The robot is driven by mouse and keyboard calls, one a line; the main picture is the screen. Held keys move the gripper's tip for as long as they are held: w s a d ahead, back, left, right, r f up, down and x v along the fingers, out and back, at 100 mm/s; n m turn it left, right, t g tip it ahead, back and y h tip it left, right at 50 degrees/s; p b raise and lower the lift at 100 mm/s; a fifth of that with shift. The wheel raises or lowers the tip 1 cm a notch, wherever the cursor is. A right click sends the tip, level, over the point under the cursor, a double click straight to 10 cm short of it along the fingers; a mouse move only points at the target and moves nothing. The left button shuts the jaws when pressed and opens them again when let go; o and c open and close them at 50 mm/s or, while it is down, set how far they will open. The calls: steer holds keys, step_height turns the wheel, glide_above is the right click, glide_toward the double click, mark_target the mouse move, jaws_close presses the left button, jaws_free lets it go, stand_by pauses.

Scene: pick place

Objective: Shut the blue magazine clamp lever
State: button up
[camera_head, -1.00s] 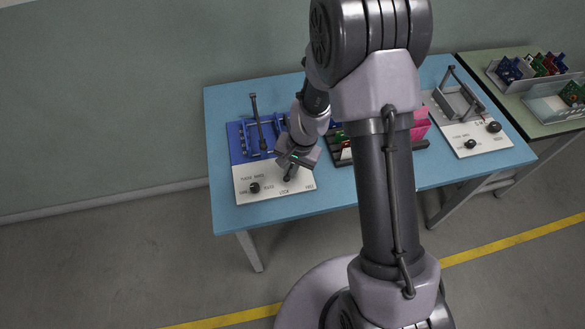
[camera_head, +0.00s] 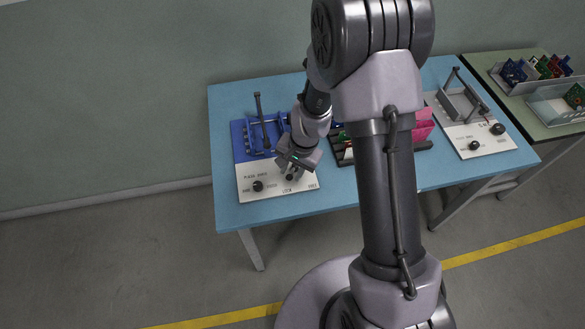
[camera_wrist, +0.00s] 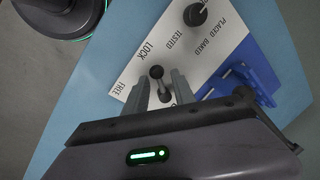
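The blue magazine (camera_head: 240,143) stands at the left of the blue table behind a white panel, and part of it shows in the wrist view (camera_wrist: 262,80). A short dark ball-ended lever (camera_wrist: 157,72) rises from the panel near the LOCK and FREE labels. My gripper (camera_head: 290,174) is low over this lever in the head view. In the wrist view my gripper (camera_wrist: 160,85) is open, one finger on each side of the lever, with visible gaps. Contact is not evident. A tall dark upright bar (camera_head: 260,118) stands at the blue magazine.
A black knob (camera_head: 258,186) sits on the white panel (camera_head: 245,171), left of my gripper. A dark rack with coloured parts (camera_head: 343,152) is to the right. A grey fixture (camera_head: 461,102) with its own panel stands farther right. The table's front-left corner is clear.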

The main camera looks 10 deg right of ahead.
steer(key=shift+w+d+r, duration=0.1)
steer(key=shift+d+r, duration=0.05)
step_height(320, 180, up, 17)
steer(key=s+d+p, duration=0.2)
steer(key=p, duration=0.5)
steer(key=shift+d, duration=0.3)
steer(key=s+a+r+n+t+b, duration=0.25)
steer(key=s+r, duration=0.35)
steer(key=r, duration=0.5)
steer(key=s+r+t+b, duration=0.2)
steer(key=s+r, duration=0.3)
steer(key=s, duration=0.7)
steer(key=shift+n, duration=0.35)
steer(key=shift+a+r, duration=0.1)
